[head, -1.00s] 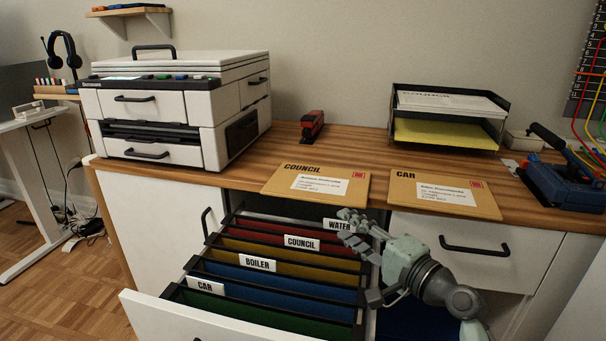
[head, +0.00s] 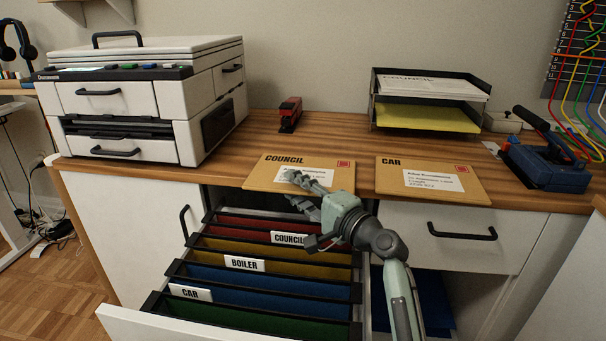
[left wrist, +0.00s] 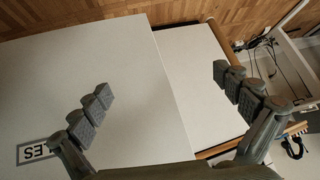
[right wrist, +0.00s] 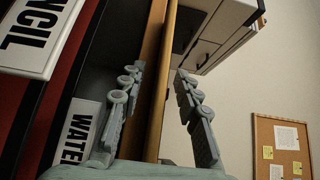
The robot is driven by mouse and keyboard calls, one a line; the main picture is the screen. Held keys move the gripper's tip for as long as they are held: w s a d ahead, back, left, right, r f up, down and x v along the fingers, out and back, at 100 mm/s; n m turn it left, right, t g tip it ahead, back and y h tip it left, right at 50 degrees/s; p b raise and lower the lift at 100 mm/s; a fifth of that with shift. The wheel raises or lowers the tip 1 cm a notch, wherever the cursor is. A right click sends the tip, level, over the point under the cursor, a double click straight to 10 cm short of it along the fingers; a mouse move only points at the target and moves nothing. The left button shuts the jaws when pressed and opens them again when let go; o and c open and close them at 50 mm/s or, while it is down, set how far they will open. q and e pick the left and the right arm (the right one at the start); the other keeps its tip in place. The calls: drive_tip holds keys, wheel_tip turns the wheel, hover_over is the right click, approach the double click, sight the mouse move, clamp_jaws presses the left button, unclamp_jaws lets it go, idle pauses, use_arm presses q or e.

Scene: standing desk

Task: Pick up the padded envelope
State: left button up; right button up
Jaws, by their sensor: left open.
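Two flat tan padded envelopes lie on the wooden counter in the head view. One is marked COUNCIL (head: 263,174) and lies at the middle. The other is marked CAR (head: 395,178) and lies to its right. My right gripper (head: 292,190) is at the front edge of the COUNCIL envelope, its fingers covering part of the address label. In the right wrist view its fingers (right wrist: 160,69) are apart, with the counter edge and a thin tan edge showing between them. I cannot tell whether they touch the envelope. My left gripper (left wrist: 165,80) is open and empty above a white surface.
An open drawer holds coloured hanging files with tabs (head: 244,263) below the counter. A printer (head: 150,95) stands at the left, with a red stapler (head: 290,113) nearby. A paper tray (head: 430,100) and a blue hole punch (head: 545,160) stand at the right.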

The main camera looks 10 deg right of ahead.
clamp_jaws()
idle(0.4)
